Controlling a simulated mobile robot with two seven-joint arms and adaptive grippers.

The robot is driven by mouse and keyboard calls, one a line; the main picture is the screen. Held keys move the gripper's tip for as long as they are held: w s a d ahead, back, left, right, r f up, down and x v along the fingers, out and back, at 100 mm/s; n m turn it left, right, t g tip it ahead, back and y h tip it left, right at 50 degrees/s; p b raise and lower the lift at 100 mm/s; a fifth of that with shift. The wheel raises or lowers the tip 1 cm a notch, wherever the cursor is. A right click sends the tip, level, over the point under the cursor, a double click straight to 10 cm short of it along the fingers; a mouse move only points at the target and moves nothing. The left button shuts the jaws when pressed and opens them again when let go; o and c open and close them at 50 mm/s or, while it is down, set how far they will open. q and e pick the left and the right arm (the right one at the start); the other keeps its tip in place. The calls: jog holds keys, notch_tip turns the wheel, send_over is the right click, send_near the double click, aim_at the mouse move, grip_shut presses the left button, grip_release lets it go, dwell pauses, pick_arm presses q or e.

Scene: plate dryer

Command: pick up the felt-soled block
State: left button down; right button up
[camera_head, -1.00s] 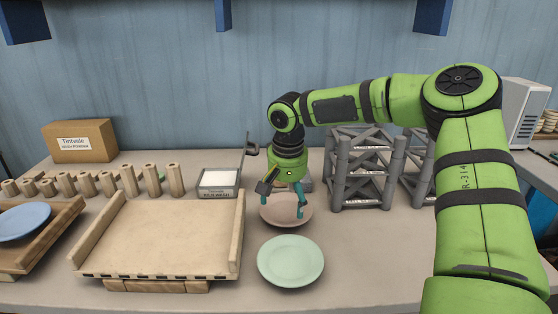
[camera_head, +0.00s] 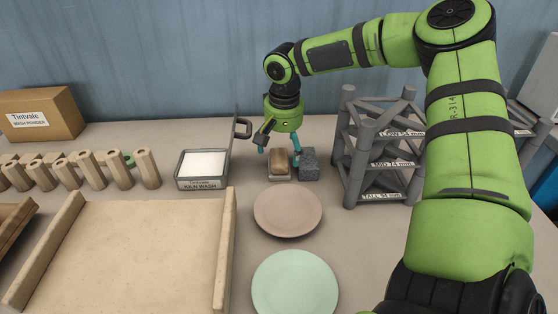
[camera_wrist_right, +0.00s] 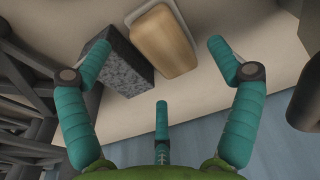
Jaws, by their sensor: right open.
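A tan block (camera_head: 279,158) with a pale layer under it stands on the table behind the pink plate; it also shows in the right wrist view (camera_wrist_right: 160,40). A grey speckled block (camera_head: 309,164) stands close on its right, and in the wrist view (camera_wrist_right: 122,62) lies left of it. The soles are not clear; the tan block's pale underlayer may be felt. My right gripper (camera_head: 281,154) is open and empty, pointing down at the tan block. In the wrist view its outer fingers are spread, one overlapping the grey block. My left gripper is not in view.
A pink plate (camera_head: 288,211) and a green plate (camera_head: 295,284) lie in front. A metal wash tray (camera_head: 203,184) with an upright handle stands left, a grey rack (camera_head: 352,165) right. A wooden board (camera_head: 130,250) fills the front left.

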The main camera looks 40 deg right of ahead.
aim_at(283, 156)
jog(key=f, duration=0.3)
jog(key=shift+w+d+f, duration=0.15)
jog(key=shift+d+f, duration=0.05)
jog(key=shift+f, duration=0.1)
jog(key=shift+c, duration=0.4)
jog(key=c, duration=1.2)
notch_tip(283, 156, up, 10)
jog(key=shift+r, duration=0.1)
